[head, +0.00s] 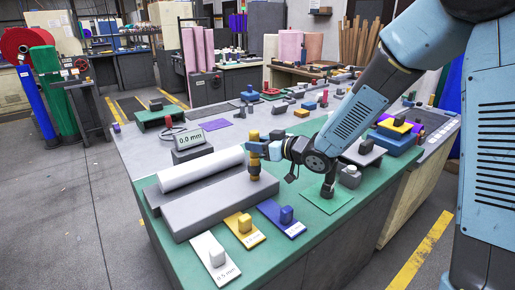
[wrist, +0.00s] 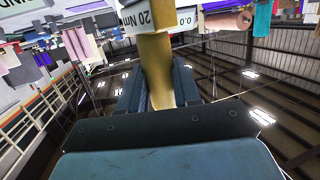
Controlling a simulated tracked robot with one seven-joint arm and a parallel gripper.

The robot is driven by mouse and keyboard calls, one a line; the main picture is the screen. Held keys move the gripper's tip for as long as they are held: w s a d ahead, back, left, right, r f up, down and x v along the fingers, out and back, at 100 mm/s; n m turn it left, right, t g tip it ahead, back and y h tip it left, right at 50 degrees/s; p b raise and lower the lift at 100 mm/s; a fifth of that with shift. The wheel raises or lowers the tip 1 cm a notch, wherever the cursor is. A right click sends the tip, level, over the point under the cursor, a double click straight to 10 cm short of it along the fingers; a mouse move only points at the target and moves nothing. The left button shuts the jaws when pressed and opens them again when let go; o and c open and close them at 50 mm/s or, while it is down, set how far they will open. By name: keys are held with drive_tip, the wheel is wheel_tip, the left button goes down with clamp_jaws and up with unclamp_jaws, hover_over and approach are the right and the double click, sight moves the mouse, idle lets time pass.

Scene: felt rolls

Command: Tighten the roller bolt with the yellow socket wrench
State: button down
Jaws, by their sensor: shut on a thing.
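The yellow socket wrench (head: 255,166) stands upright at the right end of the grey block, beside the white roller (head: 201,168). My gripper (head: 257,150) is shut on the wrench at its middle, reaching in from the right. In the wrist view my gripper (wrist: 157,92) has a finger on each side of the yellow wrench (wrist: 155,62), and a white label there reads "20 Nm". The roller bolt does not show; the lower end of the wrench is over that end of the block, and I cannot tell whether it is seated.
The long grey block (head: 215,197) lies in front of the roller. A display (head: 190,138) behind reads 0.0 mm. White (head: 215,272), yellow (head: 249,239) and blue (head: 291,226) plates with knobs lie in front. A dark stand (head: 328,187) is on the right, under my arm.

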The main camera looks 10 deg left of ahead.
sight(258, 132)
drive_tip(key=shift+r, duration=2.85)
